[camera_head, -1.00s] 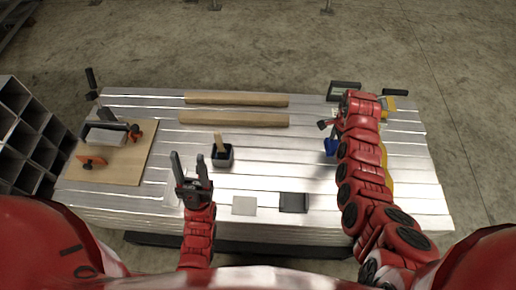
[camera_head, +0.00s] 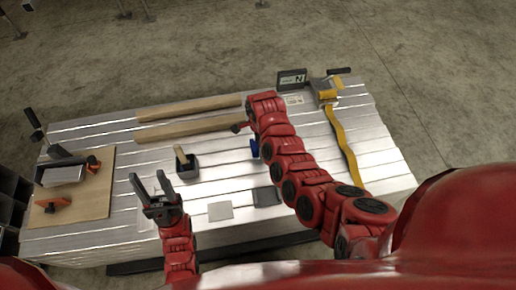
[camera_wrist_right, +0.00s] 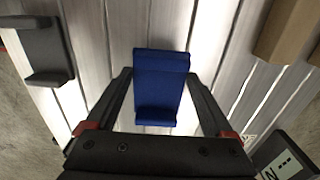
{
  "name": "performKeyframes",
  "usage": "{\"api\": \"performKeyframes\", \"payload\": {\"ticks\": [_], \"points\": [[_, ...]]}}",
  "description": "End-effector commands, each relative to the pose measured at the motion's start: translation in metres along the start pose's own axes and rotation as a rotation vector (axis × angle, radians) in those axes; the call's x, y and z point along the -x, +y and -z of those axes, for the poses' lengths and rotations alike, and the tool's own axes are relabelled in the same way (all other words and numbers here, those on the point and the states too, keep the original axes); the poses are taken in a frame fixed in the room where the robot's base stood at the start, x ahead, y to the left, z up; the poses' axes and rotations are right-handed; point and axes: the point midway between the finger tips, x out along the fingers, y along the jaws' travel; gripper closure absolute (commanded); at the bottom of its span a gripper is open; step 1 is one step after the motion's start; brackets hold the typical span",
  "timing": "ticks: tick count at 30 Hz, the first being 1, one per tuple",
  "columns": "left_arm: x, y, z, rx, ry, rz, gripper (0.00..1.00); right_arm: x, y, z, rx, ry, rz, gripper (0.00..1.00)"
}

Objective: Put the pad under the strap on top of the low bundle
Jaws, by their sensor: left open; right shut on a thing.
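A blue angled piece, which I take for the pad (camera_wrist_right: 160,85), sits between the fingers of my right gripper (camera_wrist_right: 160,76), which is shut on it. In the head view only a bit of the blue piece (camera_head: 254,148) shows beside my right arm, above the metal. The yellow strap (camera_head: 342,142) runs across the right part of the silver metal bundle (camera_head: 385,160), with a buckle at its far end. My left gripper (camera_head: 156,190) is open and empty over the front left.
A dark flanged piece (camera_head: 266,196) and a light grey square (camera_head: 220,211) lie at the front. A dark cup with a brush (camera_head: 187,167), wooden bars (camera_head: 190,128), a display (camera_head: 292,79) and a board with clamps (camera_head: 98,205) stand around on the metal.

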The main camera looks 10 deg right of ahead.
Motion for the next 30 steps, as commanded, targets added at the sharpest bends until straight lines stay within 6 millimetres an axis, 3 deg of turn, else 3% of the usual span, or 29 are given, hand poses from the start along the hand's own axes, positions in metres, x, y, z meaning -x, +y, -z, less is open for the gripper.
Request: {"api": "performKeyframes", "payload": {"ticks": [12, 24, 25, 27, 30], "points": [[0.001, 0.000, 0.000, 0.000, 0.000, 0.000, 0.50, -0.034, 0.000, -0.004, 0.002, 0.002, -0.003, 0.72], [0.005, 0.000, -0.001, 0.000, 0.000, 0.000, 0.50, -0.040, 0.000, -0.004, 0.002, 0.001, 0.000, 0.72], [0.005, 0.000, -0.001, 0.000, 0.000, 0.000, 0.50, -0.040, 0.000, -0.004, 0.002, 0.001, -0.001, 0.12], [0.004, 0.000, -0.001, 0.000, 0.000, 0.000, 0.50, -0.038, 0.000, -0.004, 0.002, 0.001, -0.001, 0.00], [0.004, 0.000, -0.001, 0.000, 0.000, 0.000, 0.50, -0.038, 0.000, -0.004, 0.002, 0.001, -0.001, 0.00]]}}
